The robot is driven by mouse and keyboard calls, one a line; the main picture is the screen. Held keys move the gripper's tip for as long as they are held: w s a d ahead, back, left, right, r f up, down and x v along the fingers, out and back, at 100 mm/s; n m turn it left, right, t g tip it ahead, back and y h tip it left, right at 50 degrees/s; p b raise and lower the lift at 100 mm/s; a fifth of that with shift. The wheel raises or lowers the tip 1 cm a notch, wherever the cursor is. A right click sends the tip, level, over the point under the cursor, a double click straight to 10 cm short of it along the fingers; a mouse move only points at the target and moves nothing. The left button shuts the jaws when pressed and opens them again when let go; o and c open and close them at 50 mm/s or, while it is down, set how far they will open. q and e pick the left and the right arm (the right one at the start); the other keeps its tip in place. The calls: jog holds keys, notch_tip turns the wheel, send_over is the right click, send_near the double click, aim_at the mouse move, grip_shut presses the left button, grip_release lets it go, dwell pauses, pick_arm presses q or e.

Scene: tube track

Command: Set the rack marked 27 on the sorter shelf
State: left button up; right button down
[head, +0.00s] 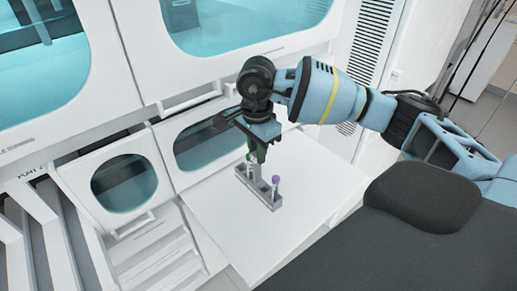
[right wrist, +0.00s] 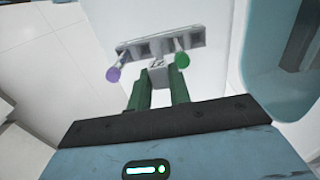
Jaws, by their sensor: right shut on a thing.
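A small grey rack (head: 262,194) with square holes is at the white shelf-like surface (head: 222,238) in the middle of the head view. It holds a purple-capped tube (head: 276,180) and a green-capped tube (right wrist: 182,60). My right gripper (head: 257,158) comes down from above and is shut on the rack's upright grip. The right wrist view shows the rack (right wrist: 130,47) beyond the green fingers. A mark on its grip is too blurred to read. I cannot tell whether the rack touches the surface or hangs just above it. My left gripper is out of view.
White cabinets with teal windows (head: 122,183) stand behind and to the left of the surface. White slotted rails (head: 45,240) are at the lower left. The front part of the white surface is bare. A dark rounded part fills the lower right.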

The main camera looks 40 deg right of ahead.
aim_at(257, 181)
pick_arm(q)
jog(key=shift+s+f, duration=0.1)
pick_arm(e)
jog(key=shift+f, duration=0.2)
